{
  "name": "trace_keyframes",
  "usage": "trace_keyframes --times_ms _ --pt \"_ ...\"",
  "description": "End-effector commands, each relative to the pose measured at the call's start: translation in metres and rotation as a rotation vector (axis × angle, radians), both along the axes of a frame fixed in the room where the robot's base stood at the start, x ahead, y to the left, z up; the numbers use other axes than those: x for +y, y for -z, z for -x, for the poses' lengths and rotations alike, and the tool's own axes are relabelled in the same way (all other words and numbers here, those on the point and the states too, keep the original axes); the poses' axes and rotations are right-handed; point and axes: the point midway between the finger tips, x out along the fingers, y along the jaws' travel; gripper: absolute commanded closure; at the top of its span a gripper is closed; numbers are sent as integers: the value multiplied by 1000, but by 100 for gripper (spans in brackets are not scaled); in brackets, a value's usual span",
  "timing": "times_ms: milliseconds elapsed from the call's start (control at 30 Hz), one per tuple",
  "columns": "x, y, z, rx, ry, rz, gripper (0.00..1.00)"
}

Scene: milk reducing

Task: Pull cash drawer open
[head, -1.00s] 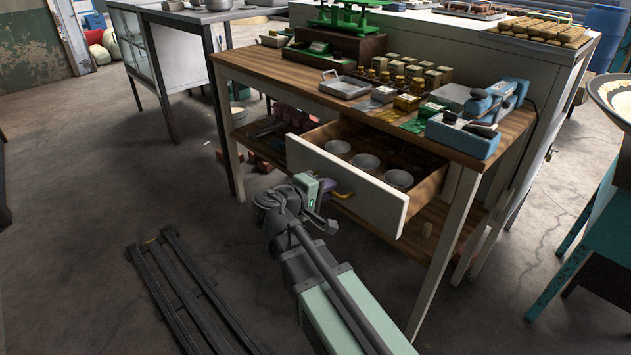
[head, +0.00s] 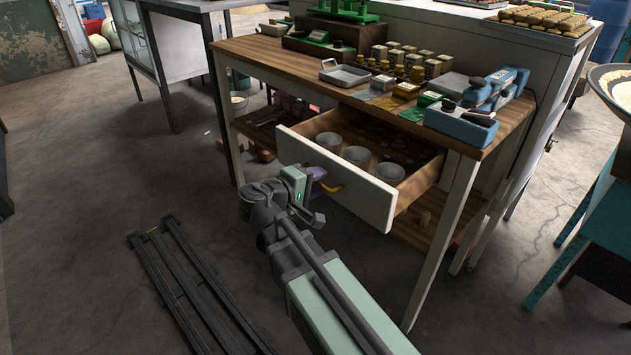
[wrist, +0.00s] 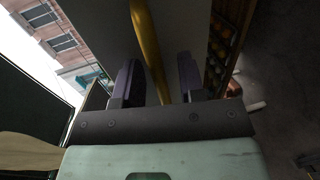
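The cash drawer (head: 345,189) has a pale front and a wooden inside. It stands pulled well out of the wooden-topped table, with several round metal cups in it. My gripper (head: 316,182) is at the middle of the drawer front. In the wrist view, the yellow handle (wrist: 148,45) runs between the two dark purple fingers of my gripper (wrist: 160,76). The exact contact is hidden. In the head view, part of the yellow handle (head: 331,188) shows beside the fingers.
The table (head: 262,60) carries a metal tray (head: 344,75), several small boxes and a blue device (head: 461,128). Its lower shelf (head: 425,232) is under the drawer. A dark slatted rack (head: 190,285) lies on the floor at left.

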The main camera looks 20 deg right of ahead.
Motion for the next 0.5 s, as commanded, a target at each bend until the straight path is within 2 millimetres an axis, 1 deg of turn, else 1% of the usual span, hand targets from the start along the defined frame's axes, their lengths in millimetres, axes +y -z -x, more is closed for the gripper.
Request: trace_keyframes --times_ms 167,267,367,500 --pt "1 -1 0 0 -1 0 63" --pt "9 -3 3 0 -2 0 63" --pt "24 -7 10 -1 -4 0 63" --pt "54 -15 22 0 -5 0 63"
